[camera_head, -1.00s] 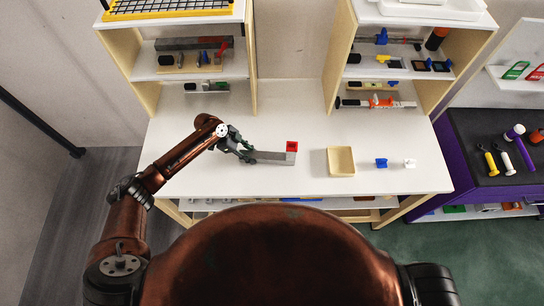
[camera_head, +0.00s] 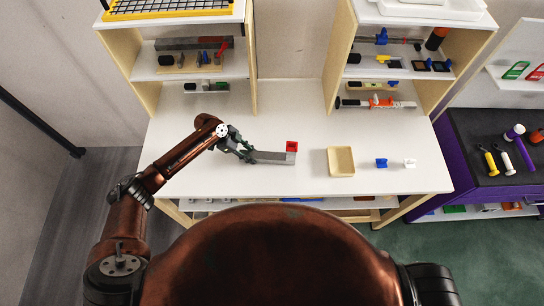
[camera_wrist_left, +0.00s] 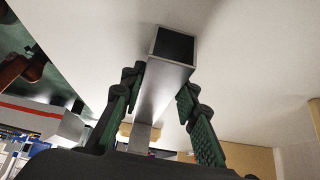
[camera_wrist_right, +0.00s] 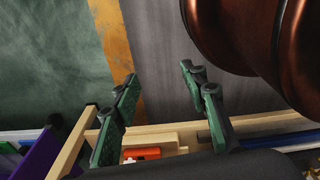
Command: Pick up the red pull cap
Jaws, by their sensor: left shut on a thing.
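The red pull cap (camera_head: 292,146) is a small red block with a darker middle, at the far side of the right end of a grey square bar (camera_head: 272,158) over the white table. I cannot tell if cap and bar touch. My left gripper (camera_head: 246,155) is shut on the bar near its left end. In the left wrist view, the bar (camera_wrist_left: 168,85) runs between the fingers and has a dark end face; the cap is not visible there. My right gripper (camera_wrist_right: 160,90) is open and empty, seen only in the right wrist view.
A beige tray (camera_head: 341,162), a blue part (camera_head: 381,163) and a white part (camera_head: 410,163) stand to the right on the table. Shelves (camera_head: 190,70) with parts rise behind on both sides. The table behind the bar is clear.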

